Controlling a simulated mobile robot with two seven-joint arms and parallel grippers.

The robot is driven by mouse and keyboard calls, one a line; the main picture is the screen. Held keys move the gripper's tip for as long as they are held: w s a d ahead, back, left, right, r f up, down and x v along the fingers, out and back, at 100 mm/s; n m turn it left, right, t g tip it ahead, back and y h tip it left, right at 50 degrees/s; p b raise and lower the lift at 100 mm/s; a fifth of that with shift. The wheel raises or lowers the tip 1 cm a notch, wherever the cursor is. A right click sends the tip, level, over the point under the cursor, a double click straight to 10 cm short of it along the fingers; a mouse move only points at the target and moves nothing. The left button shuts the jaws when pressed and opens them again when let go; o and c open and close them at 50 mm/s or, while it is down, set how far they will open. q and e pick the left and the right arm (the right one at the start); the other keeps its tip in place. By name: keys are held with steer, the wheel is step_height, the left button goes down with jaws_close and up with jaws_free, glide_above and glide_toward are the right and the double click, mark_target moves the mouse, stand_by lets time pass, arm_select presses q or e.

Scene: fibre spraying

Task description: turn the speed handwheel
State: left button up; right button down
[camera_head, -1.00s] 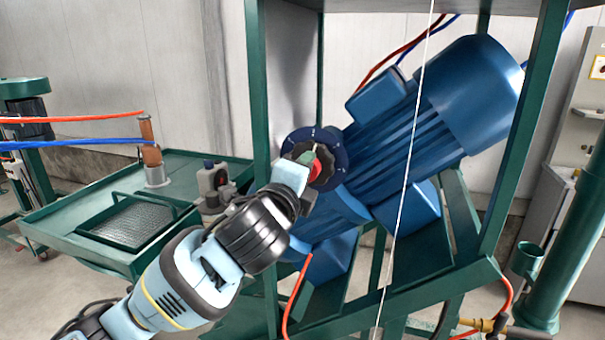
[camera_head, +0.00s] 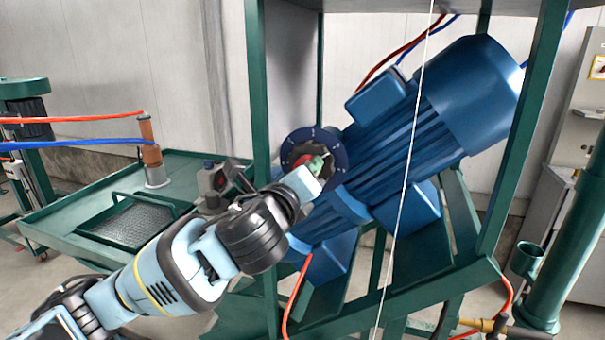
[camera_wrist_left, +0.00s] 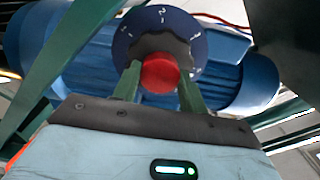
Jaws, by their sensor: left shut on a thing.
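The speed handwheel (camera_wrist_left: 160,45) is a dark lobed knob with a red centre cap (camera_wrist_left: 160,73), in front of a blue dial plate (camera_wrist_left: 185,21) with white marks. The dial plate also shows in the head view (camera_head: 338,148), on the near end of the blue motor (camera_head: 395,140). My left gripper (camera_wrist_left: 158,80) has its green fingers on both sides of the red cap, shut on the handwheel. In the head view my left gripper (camera_head: 318,166) covers part of the knob. My right gripper is in neither view.
A green frame post (camera_head: 260,90) stands just left of the dial. A thin white line (camera_head: 402,180) hangs in front of the motor. A green table (camera_head: 75,215) with a mesh tray (camera_head: 135,224) stands at left. An orange hose (camera_head: 296,295) runs below.

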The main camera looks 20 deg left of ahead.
arm_select(q)
steer(key=shift+f, duration=0.1)
stand_by(0.3)
steer(key=o, duration=1)
steer(key=shift+c, duration=0.2)
steer(key=shift+s, duration=0.15)
steer(key=s, duration=0.7)
steer(key=shift+s, duration=0.3)
steer(key=shift+a, duration=0.1)
step_height(320, 180, down, 28)
steer(key=s+d+n+g+h, duration=0.1)
steer(key=n+g+h, duration=0.15)
steer(key=n, duration=0.35)
steer(key=s+d+f+n+g+h, duration=0.1)
steer(key=d+n+g, duration=0.15)
steer(key=n, duration=0.35)
steer(key=s+a+f+n+g+y, duration=0.1)
steer(key=s+a+f+n, duration=0.3)
steer(key=s+f+n, duration=0.3)
steer(key=s+a+f+n+g+y, duration=0.1)
steer(key=s+a+f+n, duration=0.3)
steer(key=s+f, duration=1.2)
steer(key=n+g, duration=0.1)
steer(key=n, duration=0.2)
steer(key=shift+f, duration=0.3)
